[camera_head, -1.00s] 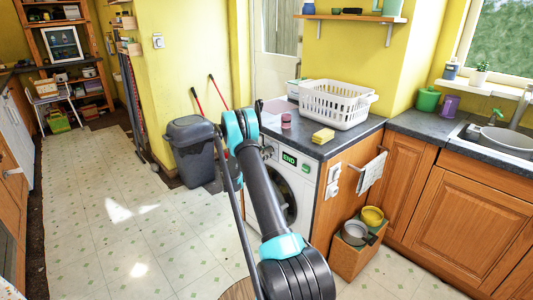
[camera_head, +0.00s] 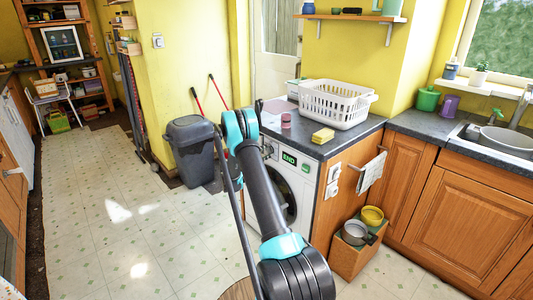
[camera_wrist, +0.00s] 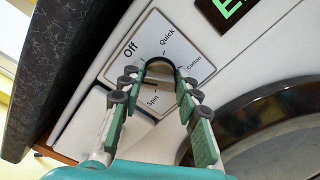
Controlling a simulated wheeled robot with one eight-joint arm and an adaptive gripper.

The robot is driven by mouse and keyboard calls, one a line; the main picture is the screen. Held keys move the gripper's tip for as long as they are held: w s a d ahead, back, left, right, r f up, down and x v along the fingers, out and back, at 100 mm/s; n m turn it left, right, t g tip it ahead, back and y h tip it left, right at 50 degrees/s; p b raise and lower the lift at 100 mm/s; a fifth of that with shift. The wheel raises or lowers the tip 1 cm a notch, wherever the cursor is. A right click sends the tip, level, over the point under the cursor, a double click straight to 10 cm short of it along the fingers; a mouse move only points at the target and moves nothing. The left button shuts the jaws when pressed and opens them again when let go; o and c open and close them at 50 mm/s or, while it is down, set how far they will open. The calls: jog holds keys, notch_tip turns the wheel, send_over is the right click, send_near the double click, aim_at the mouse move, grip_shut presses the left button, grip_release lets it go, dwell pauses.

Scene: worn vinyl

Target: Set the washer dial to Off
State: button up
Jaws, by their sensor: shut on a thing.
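The white washer (camera_head: 308,190) stands under the counter in the head view, with a green END display (camera_head: 289,158). In the wrist view, its dial panel (camera_wrist: 198,55) carries the words Off, Quick, Cotton and Spin around a dark round dial (camera_wrist: 160,62). My gripper (camera_wrist: 158,82) has a finger on each side of the dial and is shut on it. The fingers cover part of the dial, and I cannot tell clearly which word it points to. In the head view my arm hides the gripper and most of the dial.
The dark countertop (camera_head: 345,137) overhangs the washer close to my gripper; its edge also shows in the wrist view (camera_wrist: 60,50). A white basket (camera_head: 338,103) and a yellow sponge stack (camera_head: 323,135) stand on it. A grey bin (camera_head: 192,150) is left of my arm.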

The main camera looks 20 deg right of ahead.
jog(key=m, duration=0.5)
jog(key=shift+f+m, duration=0.15)
jog(key=shift+m, duration=0.15)
dwell(0.4)
jog(key=o, duration=1.2)
jog(key=shift+c, duration=0.2)
jog(key=v, duration=1.2)
